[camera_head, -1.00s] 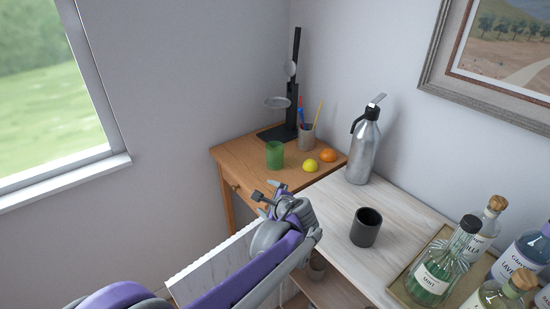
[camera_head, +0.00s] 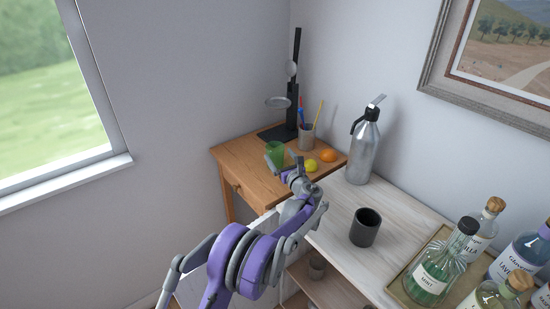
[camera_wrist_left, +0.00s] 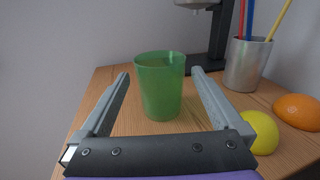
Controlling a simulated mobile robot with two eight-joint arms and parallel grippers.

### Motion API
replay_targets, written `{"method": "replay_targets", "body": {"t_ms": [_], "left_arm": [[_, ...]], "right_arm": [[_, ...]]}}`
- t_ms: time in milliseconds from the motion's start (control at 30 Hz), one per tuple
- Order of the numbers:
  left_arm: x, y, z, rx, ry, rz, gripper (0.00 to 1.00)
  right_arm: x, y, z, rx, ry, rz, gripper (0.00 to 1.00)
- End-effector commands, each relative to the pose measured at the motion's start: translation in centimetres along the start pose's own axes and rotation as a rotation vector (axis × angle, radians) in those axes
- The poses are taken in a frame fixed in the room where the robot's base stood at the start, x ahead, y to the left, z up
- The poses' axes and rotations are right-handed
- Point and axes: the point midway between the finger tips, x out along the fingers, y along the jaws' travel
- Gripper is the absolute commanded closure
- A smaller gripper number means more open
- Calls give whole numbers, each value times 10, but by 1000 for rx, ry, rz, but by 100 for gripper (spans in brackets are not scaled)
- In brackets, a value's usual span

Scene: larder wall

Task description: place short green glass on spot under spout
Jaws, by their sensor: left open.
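The short green glass (camera_head: 275,152) stands upright on the wooden side table (camera_head: 240,163); it also shows in the left wrist view (camera_wrist_left: 161,85). My left gripper (camera_head: 283,162) is open and right in front of it. In the wrist view its fingers (camera_wrist_left: 160,77) reach forward on either side of the glass, with gaps showing, not closed on it. A silver siphon bottle (camera_head: 362,152) with a black head and side spout (camera_head: 357,122) stands on the pale cabinet. No marked spot shows clearly. My right gripper is not in view.
Behind the glass is a black stand (camera_head: 292,105) with a round grey part. Beside it are a pen cup (camera_head: 306,137), a lemon (camera_head: 311,166) and an orange (camera_head: 328,156). A dark cup (camera_head: 365,227) and a tray of bottles (camera_head: 408,289) occupy the cabinet.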

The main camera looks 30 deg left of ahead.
Motion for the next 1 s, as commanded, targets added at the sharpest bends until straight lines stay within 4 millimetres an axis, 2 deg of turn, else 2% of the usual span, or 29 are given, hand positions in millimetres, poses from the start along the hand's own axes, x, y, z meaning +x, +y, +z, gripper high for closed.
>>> {"method": "replay_targets", "body": {"t_ms": [333, 667, 1000], "left_arm": [[46, 0, -2, -1, 0, 3, 0], [52, 0, -4, -1, 1, 0, 0], [52, 0, -4, -2, 1, 1, 61]], "right_arm": [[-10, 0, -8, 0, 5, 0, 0], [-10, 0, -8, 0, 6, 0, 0], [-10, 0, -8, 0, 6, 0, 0]]}}
